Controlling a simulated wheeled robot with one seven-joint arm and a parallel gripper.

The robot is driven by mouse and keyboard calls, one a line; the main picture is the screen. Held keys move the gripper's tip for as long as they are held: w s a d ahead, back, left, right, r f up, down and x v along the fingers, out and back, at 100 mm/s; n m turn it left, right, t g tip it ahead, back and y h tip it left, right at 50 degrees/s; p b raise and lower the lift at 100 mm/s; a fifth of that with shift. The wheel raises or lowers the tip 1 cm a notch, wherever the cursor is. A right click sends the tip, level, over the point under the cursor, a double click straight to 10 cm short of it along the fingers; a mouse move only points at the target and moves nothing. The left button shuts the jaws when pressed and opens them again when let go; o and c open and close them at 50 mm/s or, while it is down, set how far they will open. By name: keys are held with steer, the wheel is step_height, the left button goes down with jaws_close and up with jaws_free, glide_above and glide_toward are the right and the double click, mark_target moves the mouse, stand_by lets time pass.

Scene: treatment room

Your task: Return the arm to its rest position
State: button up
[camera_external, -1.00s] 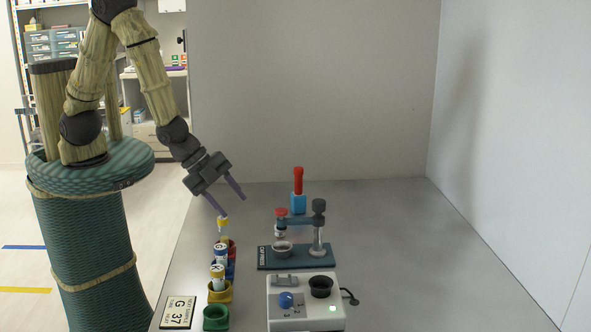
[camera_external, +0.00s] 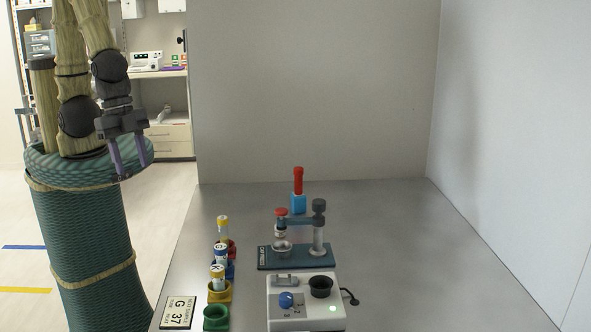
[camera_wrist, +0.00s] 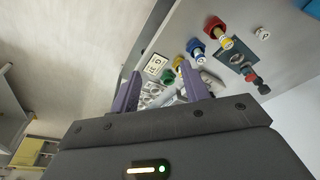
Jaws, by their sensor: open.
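My gripper (camera_external: 130,172) hangs over my base at the left of the external view, fingers pointing down. It is open and empty, clear of the table. In the wrist view my gripper (camera_wrist: 163,92) has its two purple fingers apart, with nothing held between them. My arm is folded back close above my base.
Shelves (camera_external: 160,100) stand behind. The table's right side is clear.

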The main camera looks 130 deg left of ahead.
steer(key=w+p+v, duration=0.2)
steer(key=p+v, duration=0.9)
steer(key=v, duration=0.1)
steer(key=shift+w+r, duration=0.3)
steer(key=shift+w, duration=0.05)
stand_by(0.4)
